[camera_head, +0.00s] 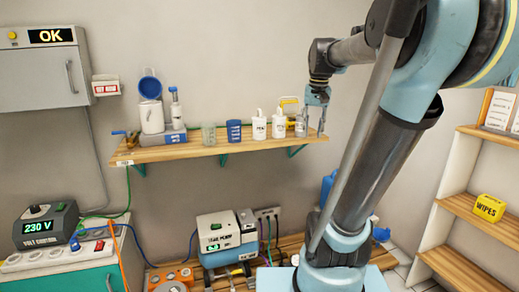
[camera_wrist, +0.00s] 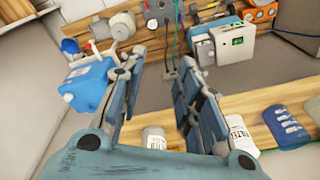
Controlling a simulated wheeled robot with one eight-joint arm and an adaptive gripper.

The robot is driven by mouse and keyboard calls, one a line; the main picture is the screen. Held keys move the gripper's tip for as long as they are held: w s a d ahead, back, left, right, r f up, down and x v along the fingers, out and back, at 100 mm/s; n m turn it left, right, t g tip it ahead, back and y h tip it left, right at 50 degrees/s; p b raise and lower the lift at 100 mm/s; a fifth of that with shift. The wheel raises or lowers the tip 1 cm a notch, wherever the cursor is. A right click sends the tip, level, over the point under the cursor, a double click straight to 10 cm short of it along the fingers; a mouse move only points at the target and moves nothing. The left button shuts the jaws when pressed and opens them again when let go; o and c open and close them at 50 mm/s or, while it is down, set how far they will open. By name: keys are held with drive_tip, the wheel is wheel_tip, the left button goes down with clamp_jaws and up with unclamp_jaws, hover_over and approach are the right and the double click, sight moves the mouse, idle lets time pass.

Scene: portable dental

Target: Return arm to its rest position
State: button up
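My gripper (camera_head: 318,100) hangs at the right end of the wooden wall shelf (camera_head: 215,147), with the arm stretched up and over from the right. In the wrist view my gripper (camera_wrist: 162,62) has its two fingers spread apart, with nothing held between them. A small bottle (camera_head: 300,125) stands on the shelf just left of the fingers in the head view. In the wrist view a white container (camera_wrist: 154,138) shows near the base of the fingers, partly hidden by the gripper body. I cannot tell whether the gripper touches anything.
The shelf also bears white bottles (camera_head: 278,124), a blue cup (camera_head: 234,130), a clear beaker (camera_head: 208,133) and a white jug (camera_head: 152,116). A yellow item (camera_head: 290,107) stands behind. A blue jug (camera_wrist: 88,84) and a lower bench with devices (camera_head: 218,232) lie below. Shelves (camera_head: 462,208) stand right.

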drive_tip(key=s+f+n, duration=0.1)
drive_tip(key=s+f, duration=0.8)
drive_tip(key=f, duration=0.2)
drive_tip(key=s+f+n, duration=0.1)
drive_tip(key=s+f, duration=0.8)
drive_tip(key=f, duration=0.3)
drive_tip(key=shift+s+f+n+t, duration=0.2)
drive_tip(key=shift+n+t, duration=0.1)
drive_tip(key=shift+t, duration=0.1)
drive_tip(key=shift+w, duration=0.1)
drive_tip(key=shift+w+f, duration=0.2)
drive_tip(key=shift+w, duration=0.2)
